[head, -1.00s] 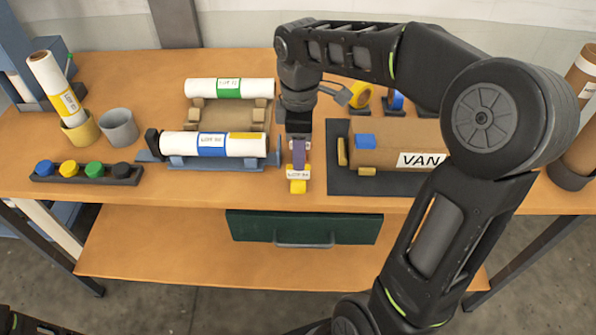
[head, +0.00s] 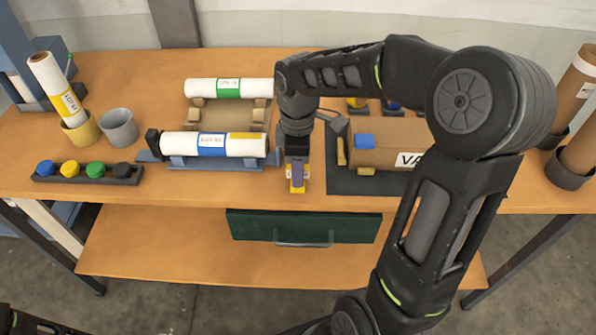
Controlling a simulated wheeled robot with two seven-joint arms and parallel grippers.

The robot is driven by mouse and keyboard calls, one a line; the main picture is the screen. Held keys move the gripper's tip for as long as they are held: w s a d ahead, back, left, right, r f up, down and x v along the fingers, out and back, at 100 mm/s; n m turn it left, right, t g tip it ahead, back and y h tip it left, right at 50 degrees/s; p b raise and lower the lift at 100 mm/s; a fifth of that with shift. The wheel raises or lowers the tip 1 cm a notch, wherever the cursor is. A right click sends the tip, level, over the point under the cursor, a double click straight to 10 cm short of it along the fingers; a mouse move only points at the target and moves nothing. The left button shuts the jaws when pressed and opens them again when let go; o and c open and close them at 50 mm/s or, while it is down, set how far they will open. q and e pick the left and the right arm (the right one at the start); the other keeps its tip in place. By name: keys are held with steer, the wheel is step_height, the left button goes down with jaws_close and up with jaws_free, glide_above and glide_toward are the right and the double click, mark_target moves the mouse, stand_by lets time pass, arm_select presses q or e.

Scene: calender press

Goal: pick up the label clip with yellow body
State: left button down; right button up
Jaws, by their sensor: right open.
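The label clip with yellow body (head: 297,189) is near the front edge of the table, between the blue-banded roll and the dark mat. Most of it is hidden; yellow shows around and below my gripper. My right gripper (head: 297,176) comes down from above, right over the clip, with its jaws open. A purple-grey part shows at the fingertips against the yellow. I cannot tell whether the fingers touch the clip. Only a dark bit of my own body shows at the lower left corner; my left gripper is out of view.
A white roll with a blue band (head: 212,146) lies on a blue cradle just left of the gripper. A brown roll (head: 383,157) on a dark mat (head: 345,185) lies to the right. A green-banded roll (head: 229,88) is behind. Colored knobs (head: 87,171) stand at left.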

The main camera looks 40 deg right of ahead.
stand_by(0.4)
jaws_close()
stand_by(0.4)
